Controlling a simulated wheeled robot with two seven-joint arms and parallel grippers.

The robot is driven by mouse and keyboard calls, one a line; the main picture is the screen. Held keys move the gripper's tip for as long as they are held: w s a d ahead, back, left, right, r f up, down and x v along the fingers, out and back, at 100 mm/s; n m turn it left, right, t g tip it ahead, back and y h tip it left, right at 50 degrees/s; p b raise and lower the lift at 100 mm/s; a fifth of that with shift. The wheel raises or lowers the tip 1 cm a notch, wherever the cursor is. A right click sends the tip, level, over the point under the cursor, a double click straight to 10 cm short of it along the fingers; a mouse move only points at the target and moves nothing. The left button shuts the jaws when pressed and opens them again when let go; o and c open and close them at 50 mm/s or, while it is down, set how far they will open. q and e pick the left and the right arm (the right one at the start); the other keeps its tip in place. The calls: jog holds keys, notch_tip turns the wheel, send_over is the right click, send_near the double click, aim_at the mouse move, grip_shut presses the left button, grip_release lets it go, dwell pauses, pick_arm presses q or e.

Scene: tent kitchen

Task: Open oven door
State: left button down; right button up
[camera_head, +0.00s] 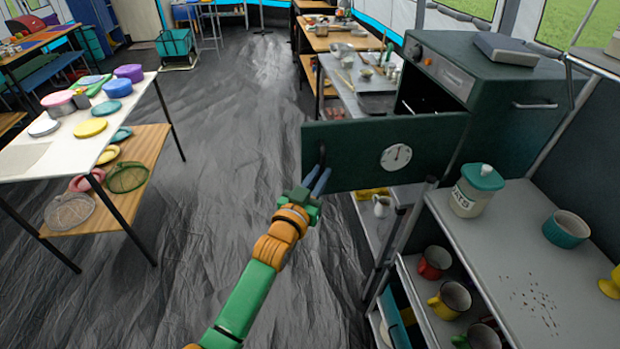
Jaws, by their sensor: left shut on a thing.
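The dark green oven (440,65) stands at the upper right on a metal stand. Its door (355,150) is swung out from the body, and part of the dark opening shows behind it. A round white dial (396,157) is on the door. My left gripper (320,180) is at the door's left end, shut on the dark door handle (322,155). The fingers partly hide the handle. My right gripper is not in view.
A grey counter (520,270) with a green-lidded oats jar (477,190) and a teal bowl (566,229) is at the right. Mugs sit on the shelf below. A white table (40,160) with coloured dishes is at the left. The floor between is clear.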

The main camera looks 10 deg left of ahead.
pick_arm(q)
jog(key=shift+d+r, duration=0.25)
jog(key=shift+r, duration=0.05)
jog(key=c, duration=1.2)
grip_release()
jog(key=o, duration=0.4)
jog(key=shift+d+f, duration=0.1)
jog(key=shift+d, duration=0.3)
jog(key=shift+c, duration=0.2)
jog(key=shift+d+f, duration=0.1)
jog(key=shift+d, duration=0.2)
jog(key=shift+a+f, duration=0.15)
jog(key=v, duration=0.7)
jog(key=shift+w, duration=0.1)
